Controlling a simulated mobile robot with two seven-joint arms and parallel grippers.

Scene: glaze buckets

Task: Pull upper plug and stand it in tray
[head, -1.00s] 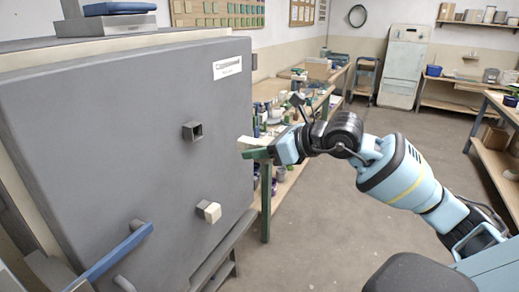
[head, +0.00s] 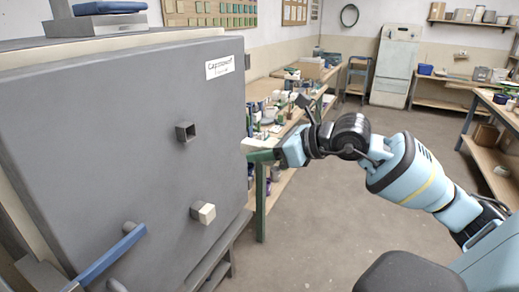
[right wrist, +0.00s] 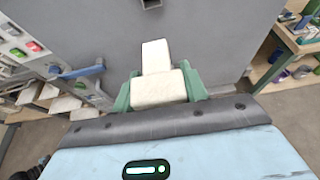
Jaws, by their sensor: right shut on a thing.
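The upper plug (head: 254,143), a pale cream stepped block, is out of the grey kiln door (head: 100,140). My right gripper (head: 262,154) is shut on it, off the door's right side. In the right wrist view the plug (right wrist: 157,87) sits between the green fingers of my right gripper (right wrist: 158,93), its narrow end pointing away from me. The square upper hole (head: 187,132) is open and empty; its edge also shows in the right wrist view (right wrist: 150,3). The lower plug (head: 203,212) is in the door. I cannot make out the tray. My left gripper is out of view.
A blue door handle (head: 115,255) juts out at the lower left. A bench (head: 261,200) with jars and pots stands behind my right gripper. A shelf table (head: 495,125) is at the right. The floor (head: 320,220) between is clear.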

